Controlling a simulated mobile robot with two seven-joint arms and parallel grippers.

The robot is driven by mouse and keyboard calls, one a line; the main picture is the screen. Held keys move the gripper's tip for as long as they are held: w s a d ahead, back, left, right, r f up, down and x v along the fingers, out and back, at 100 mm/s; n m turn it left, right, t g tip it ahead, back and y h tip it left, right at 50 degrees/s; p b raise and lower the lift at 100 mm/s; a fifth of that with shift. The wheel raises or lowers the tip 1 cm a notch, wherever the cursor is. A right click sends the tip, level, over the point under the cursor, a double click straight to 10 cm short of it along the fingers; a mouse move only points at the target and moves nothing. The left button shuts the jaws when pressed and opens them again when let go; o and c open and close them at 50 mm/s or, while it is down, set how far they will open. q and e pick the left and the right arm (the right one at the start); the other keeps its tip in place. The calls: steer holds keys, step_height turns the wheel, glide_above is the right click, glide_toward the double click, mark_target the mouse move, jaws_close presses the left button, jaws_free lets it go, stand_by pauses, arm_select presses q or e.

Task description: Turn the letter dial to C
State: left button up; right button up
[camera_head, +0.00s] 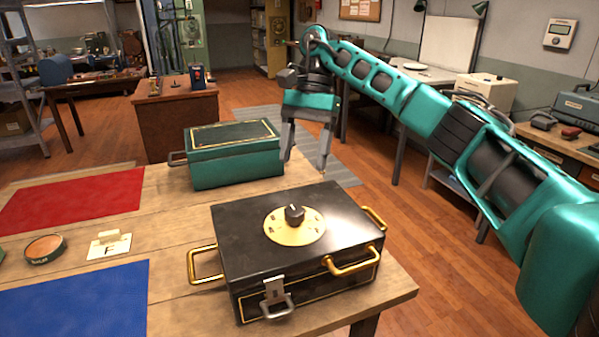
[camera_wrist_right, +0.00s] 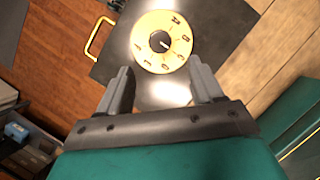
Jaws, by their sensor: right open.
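The letter dial (camera_head: 294,225) is a round brass plate with a dark knob (camera_head: 294,213) at its centre, on the lid of a black box with gold handles (camera_head: 240,243). It also shows in the right wrist view as a plate with letters around its rim (camera_wrist_right: 160,42); the letters are too small to read surely. My right gripper (camera_head: 306,163) is open and empty, pointing down beyond the box's far edge, apart from the dial. In the right wrist view its fingers (camera_wrist_right: 163,88) frame the space below the dial. My left gripper is not in view.
A green box (camera_head: 233,157) stands behind the black box, near my right gripper. A red mat (camera_head: 75,200), a blue mat (camera_head: 75,300), a card marked F (camera_head: 109,245) and a round tin (camera_head: 44,248) lie on the wooden table's left. The table's right edge is close to the black box.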

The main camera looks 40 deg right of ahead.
steer(key=v, duration=0.2)
steer(key=shift+w+d+r+p, duration=0.1)
steer(key=shift+r+p, duration=0.25)
steer(key=shift+p, duration=0.05)
steer(key=shift+f, duration=0.1)
